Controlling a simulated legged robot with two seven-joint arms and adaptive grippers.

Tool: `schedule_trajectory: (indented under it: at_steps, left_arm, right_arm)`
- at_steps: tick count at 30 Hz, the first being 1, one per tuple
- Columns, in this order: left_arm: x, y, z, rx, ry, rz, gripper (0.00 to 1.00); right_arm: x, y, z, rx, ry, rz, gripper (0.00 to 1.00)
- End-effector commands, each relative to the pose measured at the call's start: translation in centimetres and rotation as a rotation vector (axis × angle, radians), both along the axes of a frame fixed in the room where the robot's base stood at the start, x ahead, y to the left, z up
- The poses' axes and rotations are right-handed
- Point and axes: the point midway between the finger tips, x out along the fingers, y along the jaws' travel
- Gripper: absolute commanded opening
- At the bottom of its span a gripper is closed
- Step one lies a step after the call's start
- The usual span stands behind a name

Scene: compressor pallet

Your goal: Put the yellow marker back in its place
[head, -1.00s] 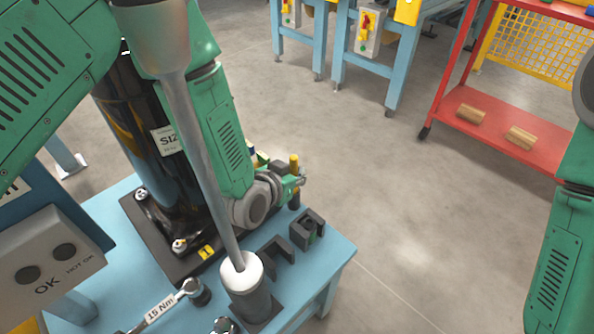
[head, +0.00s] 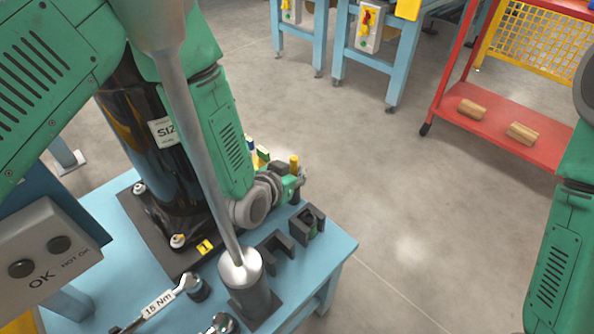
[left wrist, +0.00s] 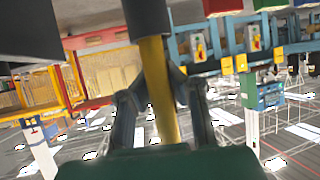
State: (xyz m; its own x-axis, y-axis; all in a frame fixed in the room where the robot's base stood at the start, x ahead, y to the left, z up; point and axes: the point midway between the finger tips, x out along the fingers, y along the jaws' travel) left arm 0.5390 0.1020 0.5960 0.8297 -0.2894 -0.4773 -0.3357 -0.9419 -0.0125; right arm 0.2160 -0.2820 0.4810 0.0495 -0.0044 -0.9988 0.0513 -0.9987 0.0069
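The yellow marker (head: 294,163) stands roughly upright at my left gripper (head: 299,180), beyond the blue table's far right part. Its yellow top sticks up above the fingers and a dark part shows below. In the left wrist view the yellow marker (left wrist: 156,85) passes between the two fingers of my left gripper (left wrist: 160,82), which look closed on it. Its upper end runs up to dark shapes there. Its exact place on the table cannot be made out. My right gripper is out of view; only part of my right arm shows.
Black holder blocks (head: 308,222) stand near the right table edge (head: 340,252). A grey post (head: 243,268), a torque wrench (head: 160,302) and a black cylinder (head: 160,150) crowd the table. Small coloured items (head: 262,153) sit behind my left wrist. A red cart (head: 500,140) stands at right.

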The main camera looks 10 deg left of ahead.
Motion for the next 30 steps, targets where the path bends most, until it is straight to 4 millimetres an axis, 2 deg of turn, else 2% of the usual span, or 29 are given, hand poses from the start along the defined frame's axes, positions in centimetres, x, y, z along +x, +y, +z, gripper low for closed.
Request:
schedule_trajectory:
  at_steps: [13, 15, 16, 26, 30]
  left_arm:
    - [0.0, 0.0, -0.9, 0.0, 0.0, 0.0, 0.0]
    - [0.0, 0.0, -0.9, 0.0, -0.001, 0.0, 0.24]
    - [0.0, 0.0, -0.9, 0.0, -0.001, 0.0, 0.29]
    - [-0.1, 0.0, -0.8, 0.0, 0.0, 0.0, 0.29]
    - [-1.3, 0.4, -0.2, 0.001, 0.001, 0.0, 0.29]
  right_arm:
    - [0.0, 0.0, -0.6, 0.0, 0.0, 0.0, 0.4]
    - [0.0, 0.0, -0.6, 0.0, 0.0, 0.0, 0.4]
    - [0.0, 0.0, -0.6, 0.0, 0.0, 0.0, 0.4]
    - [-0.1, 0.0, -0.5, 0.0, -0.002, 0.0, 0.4]
    - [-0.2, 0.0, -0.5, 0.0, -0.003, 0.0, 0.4]
